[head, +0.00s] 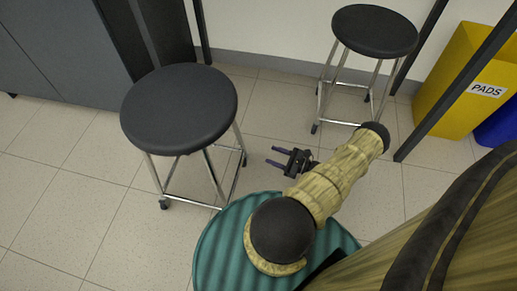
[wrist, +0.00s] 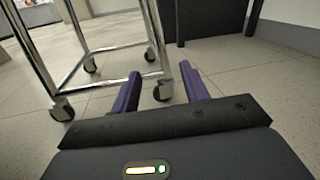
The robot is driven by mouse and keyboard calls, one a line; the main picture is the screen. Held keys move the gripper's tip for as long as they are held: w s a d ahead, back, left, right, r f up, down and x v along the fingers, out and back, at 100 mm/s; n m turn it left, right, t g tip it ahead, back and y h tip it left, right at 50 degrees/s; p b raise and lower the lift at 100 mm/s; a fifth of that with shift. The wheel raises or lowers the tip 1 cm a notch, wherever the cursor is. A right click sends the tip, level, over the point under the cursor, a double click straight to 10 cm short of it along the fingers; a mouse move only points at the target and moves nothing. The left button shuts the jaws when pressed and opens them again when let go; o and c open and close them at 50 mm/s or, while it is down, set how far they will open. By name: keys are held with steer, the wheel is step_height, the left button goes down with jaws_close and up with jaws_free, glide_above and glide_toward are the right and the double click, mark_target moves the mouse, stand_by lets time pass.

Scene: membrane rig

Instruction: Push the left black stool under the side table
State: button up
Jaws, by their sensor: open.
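The left black stool (head: 180,108) stands upright on the floor left of centre in the head view, with a round black seat and chrome legs on casters. Its chrome frame (wrist: 31,48) fills the left of the wrist view. My gripper (head: 271,156) is open and empty, low and just right of this stool, fingers pointing toward its legs. In the wrist view its two purple fingers (wrist: 160,72) are spread, with a stool caster beyond them; I cannot tell whether they touch. Dark posts (head: 457,90) at the right look like side table legs; no tabletop shows.
A second black stool (head: 374,32) stands at the back right, between dark posts. A yellow PADS bin (head: 455,100) and a blue bin (head: 497,128) are at the right. A grey cabinet (head: 65,45) is at the back left. Tiled floor between the stools is clear.

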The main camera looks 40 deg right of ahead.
steer(key=b, duration=0.7)
glide_above(238, 150)
steer(key=shift+s+d+f, duration=0.15)
steer(key=shift+s+d, duration=0.05)
steer(key=shift+s, duration=0.1)
steer(key=shift+w+a, duration=0.15)
steer(key=shift+w, duration=0.2)
jaws_close()
stand_by(0.6)
